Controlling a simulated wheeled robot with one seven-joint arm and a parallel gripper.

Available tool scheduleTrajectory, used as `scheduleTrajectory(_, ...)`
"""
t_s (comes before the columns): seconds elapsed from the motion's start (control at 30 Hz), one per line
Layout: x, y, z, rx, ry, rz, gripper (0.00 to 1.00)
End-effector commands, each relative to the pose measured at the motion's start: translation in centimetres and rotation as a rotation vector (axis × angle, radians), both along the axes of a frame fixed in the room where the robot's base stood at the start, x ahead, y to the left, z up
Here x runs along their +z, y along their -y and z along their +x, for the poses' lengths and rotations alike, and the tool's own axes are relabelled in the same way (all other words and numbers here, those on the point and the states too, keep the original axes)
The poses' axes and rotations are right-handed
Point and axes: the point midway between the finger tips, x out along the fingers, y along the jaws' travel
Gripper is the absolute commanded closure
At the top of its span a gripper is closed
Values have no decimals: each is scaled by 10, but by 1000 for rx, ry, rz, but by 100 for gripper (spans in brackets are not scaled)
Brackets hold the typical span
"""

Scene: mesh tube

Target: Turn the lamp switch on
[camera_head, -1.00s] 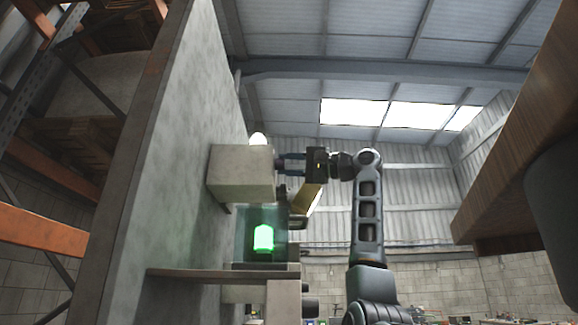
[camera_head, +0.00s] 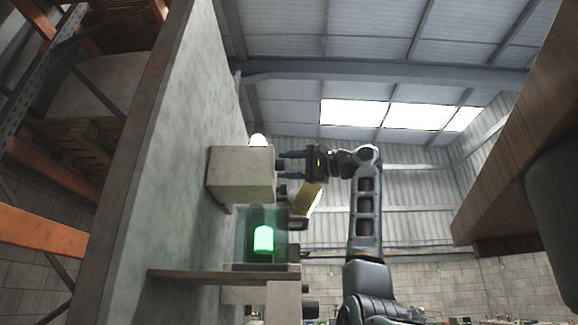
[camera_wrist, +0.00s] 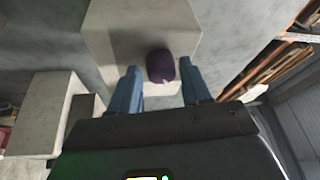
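A grey box (camera_head: 240,174) is fixed to the wall, with a pale white lamp bulb (camera_head: 258,140) on top. A dark switch knob (camera_head: 280,165) sticks out of its right side. In the wrist view it is a dark purple round knob (camera_wrist: 160,66) on the pale box face (camera_wrist: 125,35). My gripper (camera_head: 284,165) is open, level with the knob. In the wrist view its two blue fingers (camera_wrist: 160,84) stand on either side of the knob, with a gap visible on both sides. Whether the fingertips touch the box cannot be told.
Below the box, a glass-like case holds a glowing green object (camera_head: 263,240). A tilted yellowish panel (camera_head: 306,200) stands close under my gripper. A ledge (camera_head: 200,275) juts from the wall lower down. Free room lies right of my arm.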

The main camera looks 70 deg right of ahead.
Motion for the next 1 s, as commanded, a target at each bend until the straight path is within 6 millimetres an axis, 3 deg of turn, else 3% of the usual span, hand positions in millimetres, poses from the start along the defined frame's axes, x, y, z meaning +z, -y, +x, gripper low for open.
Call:
scheduleTrajectory(0.1, 0, 0, 0, 0, 1, -1, 41)
scheduleTrajectory(0.43, -1, 0, -6, -2, 3, -3, 40)
scheduleTrajectory(0.8, -11, 2, -61, -2, 2, -2, 40)
scheduleTrajectory(1.0, -12, 3, -76, -1, 1, -2, 40)
